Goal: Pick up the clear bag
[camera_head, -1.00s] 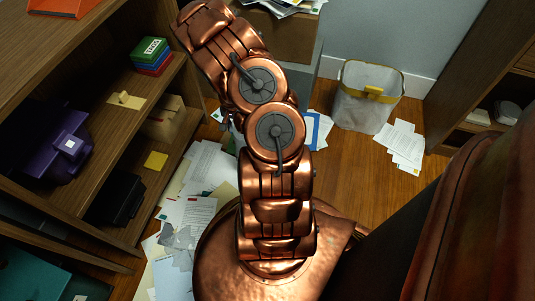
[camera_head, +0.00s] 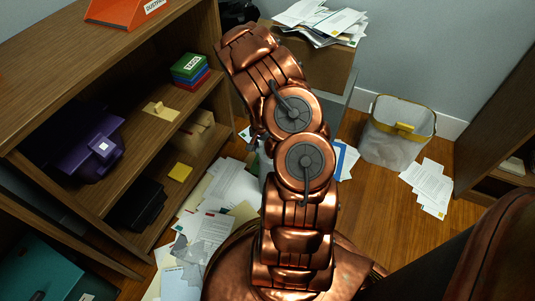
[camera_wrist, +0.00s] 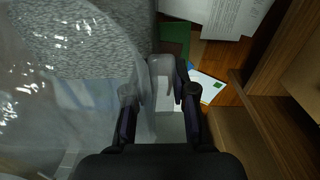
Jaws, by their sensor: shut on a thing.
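The clear bag (camera_wrist: 75,90) fills the left side of the wrist view, see-through and shiny with bright glints. Its edge reaches between the dark fingers of my gripper (camera_wrist: 160,85), which is shut on it. The fingers stand a little apart with bag material between them. In the head view, my copper arm reaches up and away, and my gripper is hidden behind it. I cannot clearly make out the held bag there.
A wooden shelf unit (camera_head: 150,45) stands at the left. A bin with a yellow rim (camera_head: 398,130) stands at the right by the wall. Papers (camera_head: 205,235) litter the floor. A box topped with papers (camera_head: 325,65) is at the back. Bare floor lies below the bin.

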